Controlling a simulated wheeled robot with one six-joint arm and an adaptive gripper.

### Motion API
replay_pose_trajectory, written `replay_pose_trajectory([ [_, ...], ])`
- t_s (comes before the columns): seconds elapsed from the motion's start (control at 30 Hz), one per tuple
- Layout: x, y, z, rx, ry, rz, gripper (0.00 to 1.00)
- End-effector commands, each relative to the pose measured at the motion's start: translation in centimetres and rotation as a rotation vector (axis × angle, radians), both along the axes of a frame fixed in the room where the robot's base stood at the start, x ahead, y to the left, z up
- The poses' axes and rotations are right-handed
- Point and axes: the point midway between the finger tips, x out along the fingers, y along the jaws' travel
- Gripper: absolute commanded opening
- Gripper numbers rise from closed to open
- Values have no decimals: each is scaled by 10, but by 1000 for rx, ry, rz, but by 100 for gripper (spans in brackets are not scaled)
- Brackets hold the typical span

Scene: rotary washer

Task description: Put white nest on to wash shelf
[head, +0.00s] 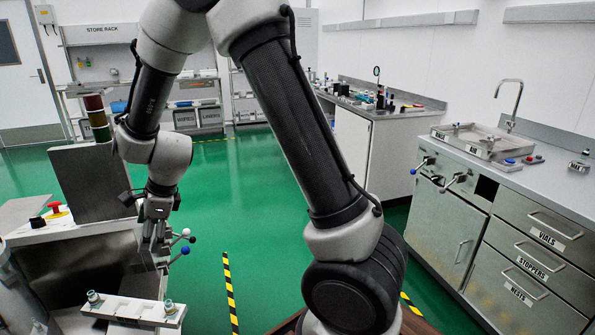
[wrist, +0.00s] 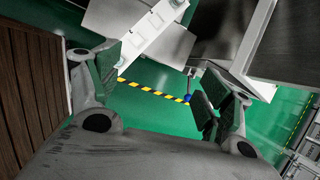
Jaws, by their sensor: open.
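A white bar-shaped piece (head: 135,310) with two teal-topped round fittings lies at the lower left in the head view; it may be the white nest, but I cannot tell for sure. A white bar with round fittings, seemingly the same piece, shows at the top of the wrist view (wrist: 150,42). My gripper (head: 157,245) points down beside the grey metal machine (head: 90,262) at the left. In the wrist view my gripper (wrist: 156,84) is open, with green floor between its fingers and nothing held. I cannot identify the wash shelf with certainty.
Ball-ended levers (head: 182,240) stick out close to my gripper. A red stop button (head: 56,208) sits on the machine. A counter with a metal basin (head: 482,142) and drawers stands at right. Open green floor (head: 240,200) lies between, with striped tape (head: 229,290).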

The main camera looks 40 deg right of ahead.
Motion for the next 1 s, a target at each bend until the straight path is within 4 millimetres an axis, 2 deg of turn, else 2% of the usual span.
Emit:
replay_pose_trajectory([
  [0.03, -9, -23, 35, -29, -60, 112, 79],
  [0.1, -27, -53, 72, -93, -136, 292, 79],
  [0.2, -61, -98, 116, -201, -235, 540, 79],
  [0.27, -85, -125, 138, -275, -287, 686, 79],
  [0.4, -149, -184, 175, -466, -376, 1017, 79],
  [0.5, -195, -220, 189, -599, -399, 1227, 79],
  [0.6, -233, -247, 196, -704, -396, 1395, 79],
  [0.7, -259, -263, 198, -773, -380, 1510, 79],
  [0.8, -273, -271, 198, -806, -368, 1573, 79],
  [1.0, -277, -274, 198, -817, -363, 1596, 79],
])
